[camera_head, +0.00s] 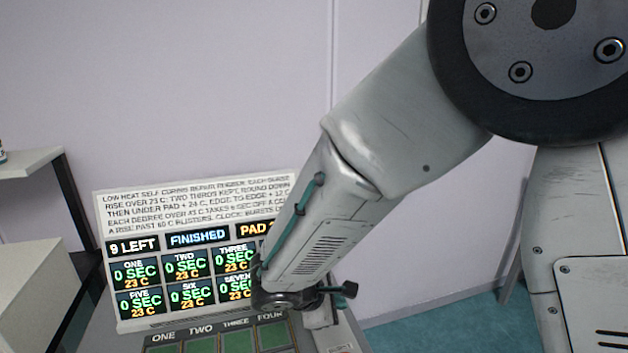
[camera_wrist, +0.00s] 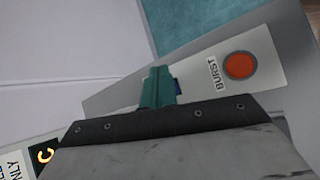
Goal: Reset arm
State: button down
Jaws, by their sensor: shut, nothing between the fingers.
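My gripper (camera_wrist: 158,86) shows in the wrist view with its teal fingers shut together and nothing between them. It is above a pale panel (camera_wrist: 205,75) that carries a round red button (camera_wrist: 239,65) marked BURST. The button is to the right of the fingertips and apart from them in the picture. I cannot tell how high the fingers are above the panel. In the head view my arm reaches down to the left, and its lower end is over the right side of the machine.
A display board (camera_head: 185,240) reads 9 LEFT and FINISHED, and its readable tiles show 0 SEC and 23 C. My arm covers its right part. Green pads (camera_head: 238,340) labelled ONE to FOUR lie in front. A shelf (camera_head: 28,162) stands at the left. Teal floor (camera_head: 440,318) shows at right.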

jog(key=s+d+r+m+g+y, duration=0.2)
jog(key=s+d+r+m+y, duration=0.1)
jog(key=s+d+r+m, duration=0.6)
jog(key=s+d+r+m+g+y, duration=0.2)
jog(key=s+d+r+m, duration=0.6)
jog(key=s+d, duration=0.4)
jog(key=shift+s+d+r+m+y, duration=0.35)
jog(key=shift+s+r+y, duration=0.4)
jog(key=shift+s, duration=0.45)
jog(key=shift+a, duration=0.1)
